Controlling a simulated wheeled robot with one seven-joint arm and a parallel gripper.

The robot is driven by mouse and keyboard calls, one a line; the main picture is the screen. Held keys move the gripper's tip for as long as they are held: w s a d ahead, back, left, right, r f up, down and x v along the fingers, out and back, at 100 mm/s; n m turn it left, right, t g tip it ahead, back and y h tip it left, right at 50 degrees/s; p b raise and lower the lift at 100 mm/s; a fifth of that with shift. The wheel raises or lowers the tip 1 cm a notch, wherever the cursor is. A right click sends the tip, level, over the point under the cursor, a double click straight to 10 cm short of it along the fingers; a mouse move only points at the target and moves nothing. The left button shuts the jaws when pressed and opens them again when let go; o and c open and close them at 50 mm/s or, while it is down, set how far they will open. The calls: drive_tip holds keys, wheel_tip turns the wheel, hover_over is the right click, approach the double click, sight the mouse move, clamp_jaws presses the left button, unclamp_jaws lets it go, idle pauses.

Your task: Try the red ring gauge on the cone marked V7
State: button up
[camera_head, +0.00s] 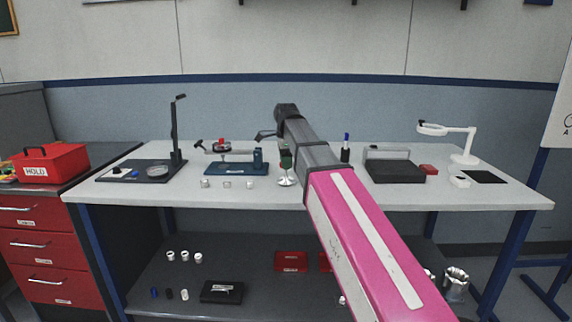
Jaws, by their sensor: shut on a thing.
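My arm reaches from the lower right over the workbench. A dark hooked part at its far end appears to be my gripper (265,135), shut above the bench near the blue fixture. What it holds is too small or hidden to make out. I cannot identify the red ring gauge for certain; a small red part (222,142) shows at the top of the blue fixture (228,168). Several small pale pieces, which may be cones, stand at the bench's front: a left one (205,184), a middle one (227,184) and a right one (249,184). No V7 mark is legible.
A dark stand with an upright post (174,130) is at left on the bench (330,196). A dark case (395,172) and white magnifier lamp (465,150) are right. A red toolbox (50,163) stands far left.

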drive_tip(key=shift+r, duration=2.1)
drive_tip(key=shift+r, duration=2.5)
